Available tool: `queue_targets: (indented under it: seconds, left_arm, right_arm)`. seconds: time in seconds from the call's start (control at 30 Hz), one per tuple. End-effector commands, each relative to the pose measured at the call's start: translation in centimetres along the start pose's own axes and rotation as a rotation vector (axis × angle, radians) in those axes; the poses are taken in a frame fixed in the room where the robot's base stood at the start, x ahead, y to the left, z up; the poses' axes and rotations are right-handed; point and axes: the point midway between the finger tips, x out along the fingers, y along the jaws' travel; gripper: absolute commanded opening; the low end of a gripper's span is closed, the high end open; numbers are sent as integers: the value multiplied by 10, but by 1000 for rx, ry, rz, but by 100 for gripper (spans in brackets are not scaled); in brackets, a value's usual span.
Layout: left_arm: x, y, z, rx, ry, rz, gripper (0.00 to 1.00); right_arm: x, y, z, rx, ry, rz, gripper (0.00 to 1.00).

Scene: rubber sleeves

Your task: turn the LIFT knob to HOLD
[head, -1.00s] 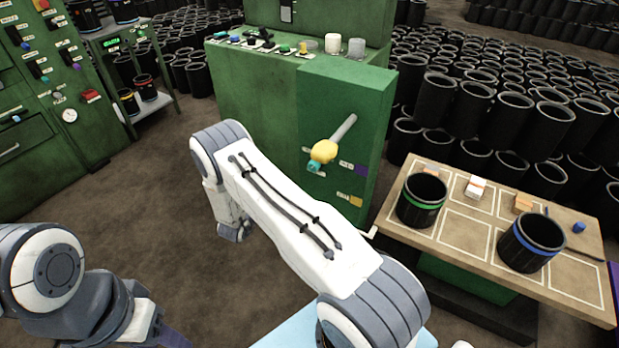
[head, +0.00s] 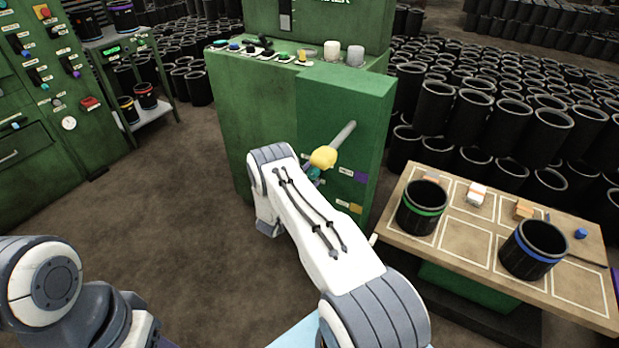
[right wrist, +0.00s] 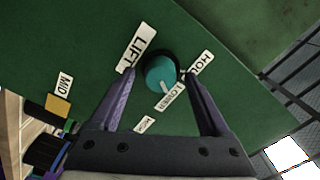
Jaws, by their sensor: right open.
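The teal LIFT knob (right wrist: 160,73) sits on the green panel in the right wrist view, with LIFT (right wrist: 140,47), HOLD (right wrist: 200,65) and LOWER (right wrist: 170,97) labels around it. A pale pointer mark on the knob faces the LOWER label. My right gripper (right wrist: 161,74) is open, its purple fingers on either side of the knob; I see gaps and cannot tell any contact. In the head view the knob (head: 315,173) shows small below a yellow lever grip, and my right arm hides most of the gripper. My left gripper is outside the picture; only its arm shows.
A lever with a yellow grip (head: 323,157) sticks out of the green cabinet (head: 345,100) just above the knob. A wooden table (head: 465,240) with two black sleeves (head: 422,207) (head: 533,248) stands to the right. The floor left of the cabinet is clear.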

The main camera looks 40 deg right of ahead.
Motion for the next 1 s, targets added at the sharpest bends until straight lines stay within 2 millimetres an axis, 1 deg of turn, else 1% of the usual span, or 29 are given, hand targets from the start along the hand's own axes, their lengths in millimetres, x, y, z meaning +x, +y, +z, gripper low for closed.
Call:
queue_targets:
  seconds: [0.27, 0.3, 0.37, 0.4, 0.5, 0.77, 1.0]
  left_arm:
    - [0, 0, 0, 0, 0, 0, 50]
    - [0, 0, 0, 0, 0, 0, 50]
    - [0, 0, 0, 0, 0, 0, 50]
    - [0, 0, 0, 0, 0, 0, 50]
    - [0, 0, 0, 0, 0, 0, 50]
    - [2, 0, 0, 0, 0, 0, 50]
    - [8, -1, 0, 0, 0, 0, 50]
  right_arm:
    - [2, 0, 0, -1, -1, -1, 80]
    - [2, 0, 0, -1, -1, -1, 72]
    - [2, 0, 0, -1, -1, -1, 50]
    - [2, 0, 0, -1, -1, 0, 34]
    - [2, 0, 0, -1, -1, 0, 0]
    - [2, 1, 1, -22, -2, 0, 0]
    - [1, 2, 1, -134, -2, 1, 0]
